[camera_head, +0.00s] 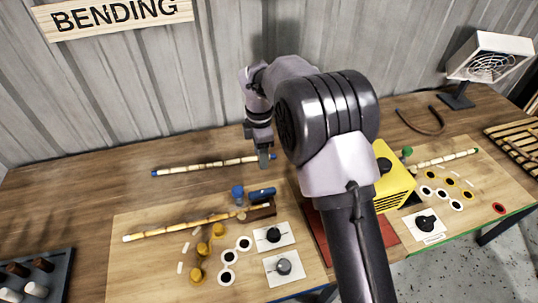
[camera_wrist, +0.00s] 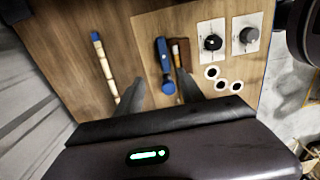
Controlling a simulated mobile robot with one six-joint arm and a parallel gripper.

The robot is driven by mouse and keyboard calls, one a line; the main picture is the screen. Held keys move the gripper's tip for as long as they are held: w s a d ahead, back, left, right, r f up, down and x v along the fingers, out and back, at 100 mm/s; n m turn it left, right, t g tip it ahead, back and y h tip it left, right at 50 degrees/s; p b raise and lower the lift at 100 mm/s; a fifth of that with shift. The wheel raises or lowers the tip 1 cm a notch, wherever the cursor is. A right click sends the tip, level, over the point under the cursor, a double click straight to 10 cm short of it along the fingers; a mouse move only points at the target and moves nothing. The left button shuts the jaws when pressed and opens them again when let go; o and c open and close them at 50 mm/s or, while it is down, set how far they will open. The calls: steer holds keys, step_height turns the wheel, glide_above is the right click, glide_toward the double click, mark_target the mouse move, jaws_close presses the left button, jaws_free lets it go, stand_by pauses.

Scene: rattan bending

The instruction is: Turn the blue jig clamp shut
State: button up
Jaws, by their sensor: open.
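The blue jig clamp (camera_head: 262,194) is on the left work board, with a long blue lever and a round blue knob (camera_head: 237,193) at its left end. The lever lies beside a dark brown block (camera_head: 262,212) where a rattan pole (camera_head: 180,226) ends. In the wrist view the blue clamp (camera_wrist: 163,57) shows between and beyond my fingers. My gripper (camera_wrist: 160,78) is open and empty, its fingers either side of the knob in the picture. In the head view my gripper (camera_head: 264,158) is above and behind the clamp, apart from it.
A blue-ended rattan pole (camera_head: 205,165) lies behind the board. Two dial plates (camera_head: 283,268), several white rings (camera_head: 227,276) and yellow pegs (camera_head: 197,275) are in front. A yellow machine (camera_head: 393,185) stands right, partly hidden by my arm. A dark peg rack (camera_head: 60,270) is far left.

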steer(key=b, duration=0.1)
glide_toward(262, 191)
step_height(262, 191, down, 8)
steer(key=b, duration=0.3)
steer(key=shift+s+r, duration=0.1)
steer(key=shift+r, duration=0.1)
steer(key=shift+f, duration=0.6)
steer(key=shift+c, duration=0.4)
jaws_close()
